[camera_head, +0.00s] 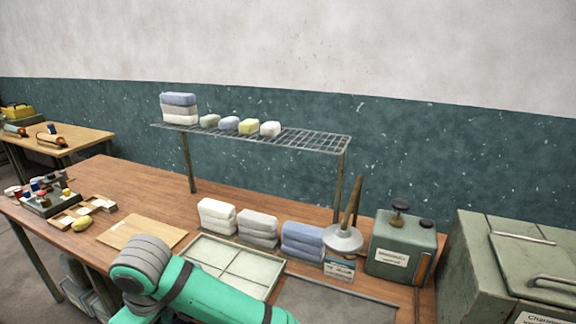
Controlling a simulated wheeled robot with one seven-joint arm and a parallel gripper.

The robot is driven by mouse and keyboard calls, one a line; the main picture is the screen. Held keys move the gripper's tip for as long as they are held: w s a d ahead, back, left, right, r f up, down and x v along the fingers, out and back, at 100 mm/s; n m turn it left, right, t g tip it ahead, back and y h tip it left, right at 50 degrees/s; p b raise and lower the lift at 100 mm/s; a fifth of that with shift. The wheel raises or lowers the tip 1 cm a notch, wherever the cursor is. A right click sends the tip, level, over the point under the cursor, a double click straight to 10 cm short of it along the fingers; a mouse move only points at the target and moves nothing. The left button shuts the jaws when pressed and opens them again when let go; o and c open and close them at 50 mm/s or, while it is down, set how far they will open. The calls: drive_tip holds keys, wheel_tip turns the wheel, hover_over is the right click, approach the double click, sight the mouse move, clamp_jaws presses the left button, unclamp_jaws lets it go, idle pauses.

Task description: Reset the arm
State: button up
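My arm shows as a green link with a grey ribbed joint at the bottom centre of the head view, in front of the wooden workbench (110,183). It covers part of the bench's front edge and a corner of a pale divided tray (238,262). My gripper is not in the picture, so its fingers and anything in them are hidden from me.
A wire shelf (310,140) with folded cloths and small blocks stands over the bench. Towel stacks (258,225), a plunger-like tool (343,238) and a green canister (402,245) line the back. A green chest (500,265) stands right. A wooden board (140,232) lies left of the tray.

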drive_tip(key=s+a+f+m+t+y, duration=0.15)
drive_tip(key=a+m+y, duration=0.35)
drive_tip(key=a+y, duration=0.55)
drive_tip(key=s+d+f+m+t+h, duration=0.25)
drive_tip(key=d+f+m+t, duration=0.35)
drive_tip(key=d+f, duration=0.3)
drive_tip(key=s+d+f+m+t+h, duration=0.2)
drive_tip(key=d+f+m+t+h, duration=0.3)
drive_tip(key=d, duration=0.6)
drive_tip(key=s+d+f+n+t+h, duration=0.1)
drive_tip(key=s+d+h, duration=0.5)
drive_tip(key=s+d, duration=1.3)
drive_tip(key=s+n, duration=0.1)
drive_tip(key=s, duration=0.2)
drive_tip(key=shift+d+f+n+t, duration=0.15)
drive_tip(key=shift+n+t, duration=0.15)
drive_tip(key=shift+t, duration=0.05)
